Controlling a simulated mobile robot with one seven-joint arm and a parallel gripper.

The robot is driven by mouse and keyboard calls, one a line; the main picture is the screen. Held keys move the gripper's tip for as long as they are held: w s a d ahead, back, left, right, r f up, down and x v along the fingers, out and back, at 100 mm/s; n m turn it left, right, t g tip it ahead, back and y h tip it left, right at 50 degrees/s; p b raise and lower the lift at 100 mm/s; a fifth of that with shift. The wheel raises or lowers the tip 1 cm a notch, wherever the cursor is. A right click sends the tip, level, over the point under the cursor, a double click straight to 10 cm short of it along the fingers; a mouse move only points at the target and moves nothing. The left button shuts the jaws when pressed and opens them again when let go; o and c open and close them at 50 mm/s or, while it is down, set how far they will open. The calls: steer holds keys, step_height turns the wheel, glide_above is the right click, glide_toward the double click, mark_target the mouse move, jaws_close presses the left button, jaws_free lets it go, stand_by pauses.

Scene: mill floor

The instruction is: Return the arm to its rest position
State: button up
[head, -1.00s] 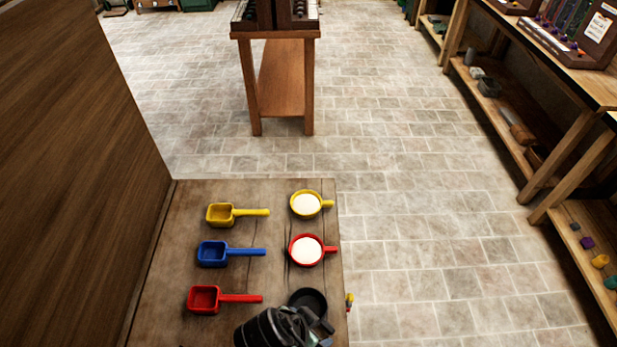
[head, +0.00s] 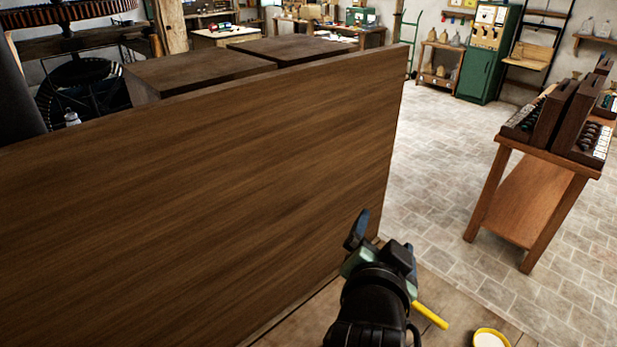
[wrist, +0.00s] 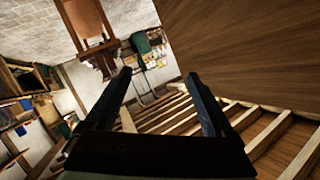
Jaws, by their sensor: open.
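My gripper (head: 382,235) is in the lower middle of the head view, raised above the near wooden table (head: 300,325) and close to the tall brown wooden panel (head: 215,190). In the wrist view my gripper (wrist: 163,90) shows two dark fingers spread apart with nothing between them. The wrist view is tilted, with the wooden panel (wrist: 260,50) at the upper right. Part of a yellow scoop handle (head: 430,315) shows beside my gripper in the head view. A yellow cup with white contents (head: 491,338) is cut off at the bottom edge.
A wooden stand (head: 525,195) with dark racks stands at the right on the stone floor (head: 440,150). A green cabinet (head: 488,55) is at the back wall. Dark wooden blocks (head: 195,75) lie behind the panel. The floor between panel and stand is clear.

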steer(key=a+r+n+t, duration=0.2)
steer(key=r, duration=0.5)
steer(key=a+r+n+t, duration=0.1)
steer(key=a+r+t, duration=0.15)
steer(key=r, duration=0.45)
steer(key=s+a+r+n+t+y, duration=0.1)
steer(key=s+a+r+n+t, duration=0.1)
steer(key=r, duration=0.5)
steer(key=s+a+r+n+t+y, duration=0.2)
steer(key=s+a+r+t, duration=0.1)
steer(key=s+r, duration=0.3)
steer(key=s+a+r+n+t+y, duration=0.2)
steer(key=s+a+r+t, duration=0.1)
steer(key=r, duration=0.6)
steer(key=shift+s+r+n+t+b, duration=0.3)
steer(key=shift+s+n+t, duration=0.15)
steer(key=shift+t, duration=0.2)
